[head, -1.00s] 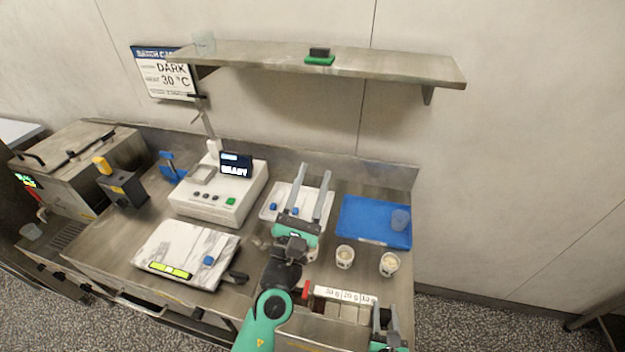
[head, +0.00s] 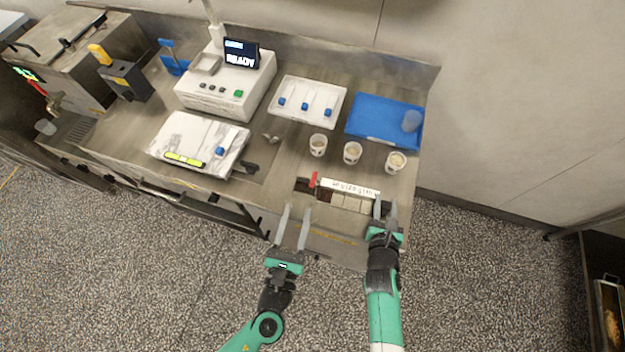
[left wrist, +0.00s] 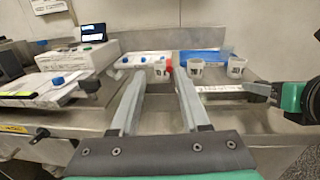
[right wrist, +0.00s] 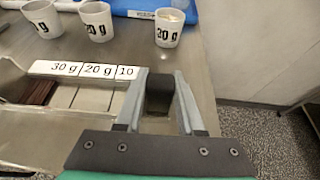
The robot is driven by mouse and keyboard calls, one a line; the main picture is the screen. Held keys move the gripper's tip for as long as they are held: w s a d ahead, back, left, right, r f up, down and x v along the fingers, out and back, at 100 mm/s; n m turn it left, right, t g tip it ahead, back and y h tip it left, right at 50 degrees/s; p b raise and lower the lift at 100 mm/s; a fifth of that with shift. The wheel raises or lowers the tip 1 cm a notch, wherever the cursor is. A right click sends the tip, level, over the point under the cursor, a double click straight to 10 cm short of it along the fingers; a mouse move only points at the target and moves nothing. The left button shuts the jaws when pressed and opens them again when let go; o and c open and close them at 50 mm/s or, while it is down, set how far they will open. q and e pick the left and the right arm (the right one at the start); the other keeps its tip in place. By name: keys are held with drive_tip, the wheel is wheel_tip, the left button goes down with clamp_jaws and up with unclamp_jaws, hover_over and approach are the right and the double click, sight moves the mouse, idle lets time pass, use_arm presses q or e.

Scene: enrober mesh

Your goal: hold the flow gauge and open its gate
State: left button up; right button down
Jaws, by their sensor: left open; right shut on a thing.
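A long box with a white strip (head: 350,188) marked in grams, which I take for the flow gauge, lies at the bench's front edge. A red tab (head: 314,180), likely its gate, stands upright near its left end. My right gripper (head: 384,208) is shut on the gauge's dark handle at the right end; the handle shows in the right wrist view (right wrist: 160,94). My left gripper (head: 294,210) is open and empty, in front of the bench edge and below the red tab in the picture. In the left wrist view the red tab (left wrist: 168,66) appears between the fingertips.
Three cups (head: 352,153) stand behind the gauge. A white tray (head: 290,90) with blue-ended tools and a blue tray (head: 365,128) lie further back. A white machine (head: 215,98) and a marbled slab (head: 180,135) are at the left. Floor is clear in front.

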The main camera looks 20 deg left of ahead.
sight(312, 181)
use_arm(q)
drive_tip(key=shift+m+h, duration=0.4)
drive_tip(key=shift+m, duration=0.1)
drive_tip(key=w, duration=0.3)
drive_tip(key=w+f, duration=0.1)
drive_tip(key=w, duration=0.6)
drive_tip(key=shift+w+d+f, duration=0.25)
drive_tip(key=shift+d+f, duration=0.1)
drive_tip(key=shift+d, duration=0.05)
clamp_jaws()
